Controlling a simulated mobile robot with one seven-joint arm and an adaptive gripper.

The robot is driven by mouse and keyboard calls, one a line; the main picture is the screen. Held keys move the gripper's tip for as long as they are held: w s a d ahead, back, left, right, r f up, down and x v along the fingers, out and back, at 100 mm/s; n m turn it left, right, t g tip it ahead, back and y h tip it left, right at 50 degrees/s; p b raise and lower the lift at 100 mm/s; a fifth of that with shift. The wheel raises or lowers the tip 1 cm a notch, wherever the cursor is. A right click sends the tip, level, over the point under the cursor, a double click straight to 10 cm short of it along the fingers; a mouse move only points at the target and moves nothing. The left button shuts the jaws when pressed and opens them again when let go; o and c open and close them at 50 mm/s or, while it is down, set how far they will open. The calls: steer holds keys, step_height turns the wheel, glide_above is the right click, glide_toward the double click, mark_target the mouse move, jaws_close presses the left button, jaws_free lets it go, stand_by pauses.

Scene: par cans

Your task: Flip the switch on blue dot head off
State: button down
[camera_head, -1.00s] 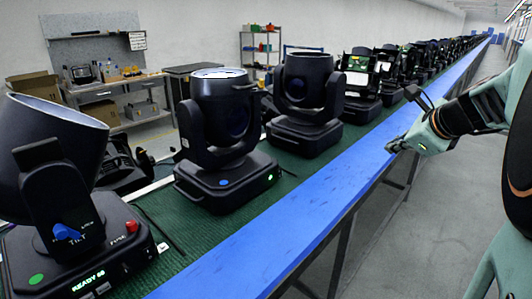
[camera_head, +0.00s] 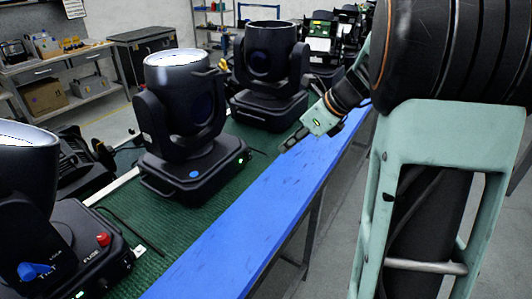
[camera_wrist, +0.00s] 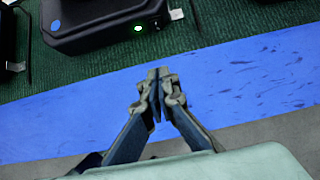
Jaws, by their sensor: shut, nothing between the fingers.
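The blue dot head is a black moving-head light (camera_head: 185,115) on the green mat, left of centre in the head view. Its blue dot (camera_head: 194,174) is on the front of its base. A small lit green spot (camera_head: 239,161) is at the base's right side.
The blue rail (camera_head: 240,245) runs along the mat's front edge. A second light (camera_head: 268,75) stands behind, and another with a blue knob (camera_head: 35,271) and red knob (camera_head: 103,239) at lower left. A black cable (camera_head: 130,230) lies between bases.

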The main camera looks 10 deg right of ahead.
mark_target(249, 155)
steer(key=x, duration=1)
steer(key=shift+b, duration=0.3)
steer(key=shift+w+a+f+p, duration=0.1)
steer(key=shift+w+a+p, duration=0.2)
steer(key=shift+w+a, duration=1.1)
steer(key=f+b, duration=0.1)
steer(key=b, duration=0.2)
steer(key=shift+w+t+y, duration=0.1)
steer(key=shift+t+y, duration=0.2)
steer(key=shift+a+r, duration=0.15)
steer(key=shift+r, duration=0.1)
steer(key=shift+w+r, duration=0.1)
steer(key=shift+r, duration=0.1)
